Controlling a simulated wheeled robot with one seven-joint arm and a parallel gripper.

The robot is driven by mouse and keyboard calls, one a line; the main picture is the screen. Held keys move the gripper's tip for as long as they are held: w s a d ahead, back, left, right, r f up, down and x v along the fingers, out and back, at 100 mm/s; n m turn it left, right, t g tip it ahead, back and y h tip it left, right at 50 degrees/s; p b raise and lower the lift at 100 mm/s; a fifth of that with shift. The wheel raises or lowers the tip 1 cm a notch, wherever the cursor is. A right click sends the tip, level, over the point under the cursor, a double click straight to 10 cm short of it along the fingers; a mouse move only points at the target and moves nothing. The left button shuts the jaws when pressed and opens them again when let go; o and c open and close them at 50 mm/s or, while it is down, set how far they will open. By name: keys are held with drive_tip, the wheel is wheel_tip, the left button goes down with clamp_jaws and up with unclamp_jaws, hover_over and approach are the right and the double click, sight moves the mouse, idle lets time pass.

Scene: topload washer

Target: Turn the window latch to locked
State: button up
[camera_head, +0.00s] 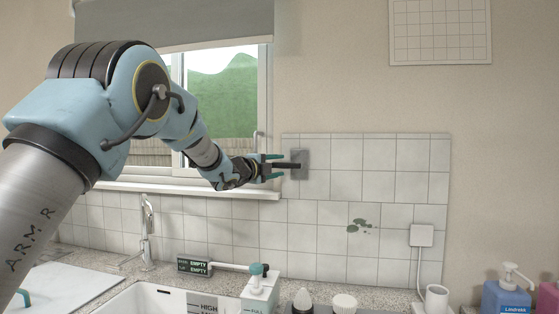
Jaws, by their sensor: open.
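A dark lever (287,165) lies about horizontal on a grey plate (303,173) on the tiled wall, just right of the window; it looks like the latch, though I cannot be sure. A slim pale handle (257,139) also shows upright on the window's right frame. My gripper (277,165) is open, with one teal finger above and one below the lever's left end. I cannot tell whether either finger touches the lever. No lock marking is readable on the plate.
The window sill (240,193) runs below my wrist. A tap (148,230) and a white sink (150,299) stand below. The wall right of the plate is mostly clear.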

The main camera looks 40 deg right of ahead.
drive_tip(key=shift+w+d, duration=0.1)
drive_tip(key=shift+d, duration=0.5)
clamp_jaws()
idle(1.1)
